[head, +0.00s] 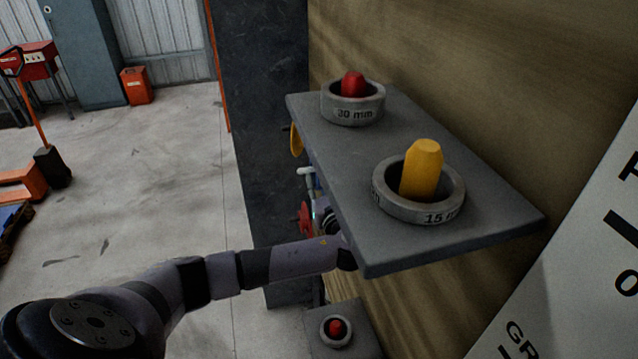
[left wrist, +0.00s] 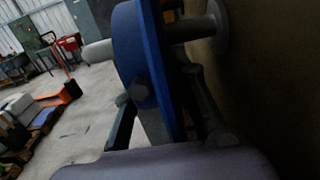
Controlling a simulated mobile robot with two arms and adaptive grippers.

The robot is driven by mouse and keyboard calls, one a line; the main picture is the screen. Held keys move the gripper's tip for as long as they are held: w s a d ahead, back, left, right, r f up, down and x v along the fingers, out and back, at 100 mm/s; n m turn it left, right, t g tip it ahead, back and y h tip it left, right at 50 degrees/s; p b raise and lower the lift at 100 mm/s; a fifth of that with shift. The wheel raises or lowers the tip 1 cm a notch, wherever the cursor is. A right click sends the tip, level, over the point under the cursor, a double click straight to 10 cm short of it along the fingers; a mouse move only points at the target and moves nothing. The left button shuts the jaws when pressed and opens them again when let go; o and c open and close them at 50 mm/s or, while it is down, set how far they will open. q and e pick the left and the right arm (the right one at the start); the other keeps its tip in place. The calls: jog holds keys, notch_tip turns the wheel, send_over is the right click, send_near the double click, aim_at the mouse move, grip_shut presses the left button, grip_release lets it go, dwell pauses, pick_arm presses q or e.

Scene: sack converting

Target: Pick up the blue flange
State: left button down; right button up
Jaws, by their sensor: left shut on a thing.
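The blue flange (left wrist: 133,50) is a large disc seen nearly edge-on in the left wrist view. My left gripper (left wrist: 158,98) is shut on it, with dark fingers on both sides of its rim. A grey cylinder (left wrist: 98,53) sticks out on the flange's left side and a grey rod (left wrist: 192,30) on its right, towards the wall. I cannot tell whether the flange is still on that rod. In the head view my left arm reaches behind the grey shelf, which hides the gripper and the flange. My right gripper is not in view.
The grey shelf (head: 480,235) carries a 30 mm ring (head: 353,112) with a red plug and a 15 mm ring (head: 420,212) with a yellow plug. A yellow disc (head: 296,140) and a red part (head: 305,218) show behind its edge. A lower ledge (head: 360,318) holds another ring.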

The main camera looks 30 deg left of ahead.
pick_arm(q)
jog(key=shift+r, duration=0.5)
jog(key=shift+s+a+b, duration=0.2)
jog(key=shift+a+b, duration=0.05)
jog(key=shift+b, duration=0.05)
jog(key=s+a+b, duration=0.5)
jog(key=s+a, duration=0.6)
jog(key=s, duration=0.2)
jog(key=shift+s+a+r, duration=0.1)
jog(key=shift+s, duration=0.05)
